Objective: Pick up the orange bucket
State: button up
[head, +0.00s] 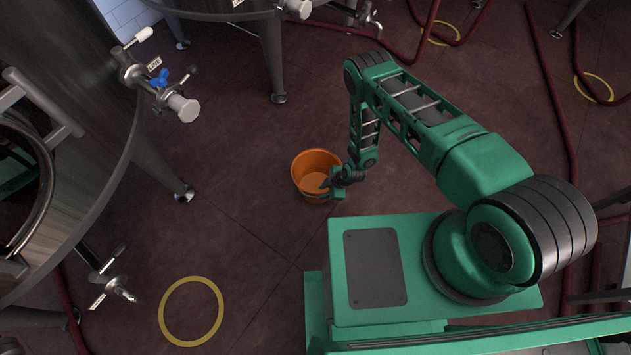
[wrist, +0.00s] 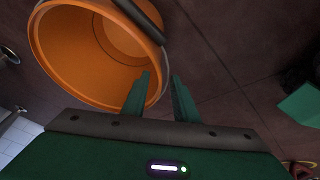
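The orange bucket (head: 305,164) stands upright on the dark red floor, in front of my base. In the wrist view the bucket (wrist: 75,55) fills the upper left, with its open mouth and inside showing. A dark curved bar, apparently its handle (wrist: 140,18), crosses its upper right rim. My gripper (head: 330,188) is at the bucket's right front rim in the head view. In the wrist view my gripper (wrist: 161,78) has its two green fingers apart, the left one overlapping the bucket's opening and the right one outside it. The rim appears between them; contact cannot be told.
A large steel tank (head: 75,120) with valves stands at the left, and another tank (head: 225,8) on legs is at the top. Red hoses (head: 560,110) run over the floor at the right. A yellow floor ring (head: 163,312) is empty. Floor around the bucket is clear.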

aim_at(316, 195)
jog(key=shift+x, duration=4)
jog(key=shift+w, duration=0.15)
grip_shut()
jog(key=shift+r, duration=0.1)
